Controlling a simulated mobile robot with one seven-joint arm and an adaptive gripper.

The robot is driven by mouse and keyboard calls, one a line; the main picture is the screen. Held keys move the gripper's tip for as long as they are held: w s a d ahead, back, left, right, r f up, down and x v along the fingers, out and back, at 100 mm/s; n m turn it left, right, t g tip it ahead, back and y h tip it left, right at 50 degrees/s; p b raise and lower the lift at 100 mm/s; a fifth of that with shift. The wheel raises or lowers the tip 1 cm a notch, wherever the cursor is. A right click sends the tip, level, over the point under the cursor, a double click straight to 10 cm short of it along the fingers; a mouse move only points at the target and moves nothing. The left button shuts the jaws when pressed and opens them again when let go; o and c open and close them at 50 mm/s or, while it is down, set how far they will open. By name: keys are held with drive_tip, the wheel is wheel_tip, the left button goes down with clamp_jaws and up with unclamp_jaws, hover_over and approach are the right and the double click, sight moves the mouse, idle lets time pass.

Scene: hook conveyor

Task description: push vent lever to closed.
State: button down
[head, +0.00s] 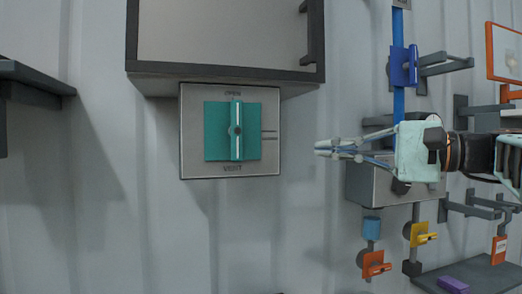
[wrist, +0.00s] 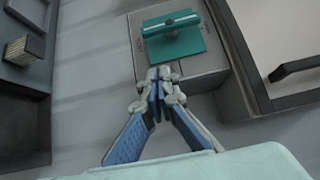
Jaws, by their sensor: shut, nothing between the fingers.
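The vent lever (head: 236,130) is a teal square plate with a raised upright bar, on a grey wall panel (head: 188,150). The panel reads "OPEN" above the plate and "VENT" below. Two short line marks sit right of the plate. The bar stands vertical in the head view. In the wrist view the lever (wrist: 173,37) is at the top centre, beyond the fingertips. My gripper (head: 322,148) is to the right of the panel in the head view, fingers pointing left and closed together with nothing between them. It also shows in the wrist view (wrist: 158,76). I cannot tell whether the fingertips touch the panel.
A dark-framed cabinet (head: 135,55) hangs just above the panel. A dark shelf (head: 35,78) is at the far left. Behind my gripper are a grey box (head: 365,185), hooks and coloured tags, including a blue one (head: 403,66). The wall below the panel is clear.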

drive_tip(key=p, duration=0.1)
approach(241, 148)
drive_tip(key=shift+w+d+x, duration=0.35)
drive_tip(key=shift+w+x, duration=0.3)
drive_tip(key=shift+x, duration=2.7)
drive_tip(key=shift+s+f, duration=0.1)
drive_tip(key=shift+a+f+m+b, duration=0.1)
drive_tip(key=shift+m+b, duration=0.2)
drive_tip(key=shift+b, duration=0.05)
